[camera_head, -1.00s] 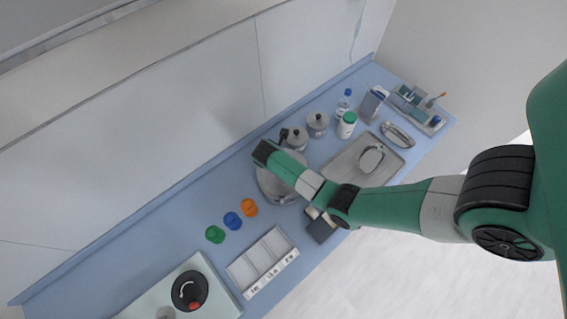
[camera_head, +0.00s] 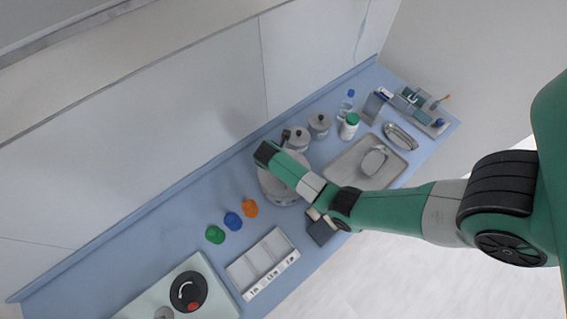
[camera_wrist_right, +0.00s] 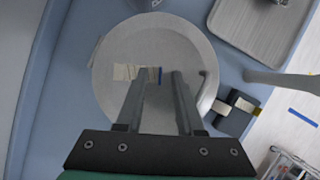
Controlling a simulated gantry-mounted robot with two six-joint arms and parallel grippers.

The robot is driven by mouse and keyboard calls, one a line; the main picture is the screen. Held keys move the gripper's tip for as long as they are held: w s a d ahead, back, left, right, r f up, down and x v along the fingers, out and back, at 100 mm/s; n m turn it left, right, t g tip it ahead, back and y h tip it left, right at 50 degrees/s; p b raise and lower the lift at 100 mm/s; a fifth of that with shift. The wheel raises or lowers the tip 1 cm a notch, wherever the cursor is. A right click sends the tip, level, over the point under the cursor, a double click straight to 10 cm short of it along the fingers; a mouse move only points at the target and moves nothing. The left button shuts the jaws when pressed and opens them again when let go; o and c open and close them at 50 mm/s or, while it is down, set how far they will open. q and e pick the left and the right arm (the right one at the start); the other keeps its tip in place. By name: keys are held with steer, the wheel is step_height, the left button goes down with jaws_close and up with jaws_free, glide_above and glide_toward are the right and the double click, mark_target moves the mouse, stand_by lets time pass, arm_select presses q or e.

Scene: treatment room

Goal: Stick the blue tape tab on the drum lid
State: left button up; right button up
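The round pale drum lid (camera_wrist_right: 112,95) fills the middle of the right wrist view. In the head view the drum (camera_head: 270,185) shows partly behind my right arm. I cannot tell whether the fingers touch the lid. The right fingers are hidden in the head view. My left gripper is not in view.
A dark block with pale pieces (camera_wrist_right: 237,112) sits right of the drum. A steel tray (camera_head: 340,178), lidded jars (camera_head: 319,125) and a green-capped bottle (camera_head: 348,128) stand farther right. Green, blue and orange caps (camera_head: 233,221) and a sectioned white tray (camera_head: 262,262) lie left.

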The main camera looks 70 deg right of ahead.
steer(key=s+p+v, duration=0.1)
steer(key=p+v, duration=0.1)
steer(key=v, duration=0.9)
steer(key=shift+w, duration=0.45)
steer(key=shift+r, duration=0.1)
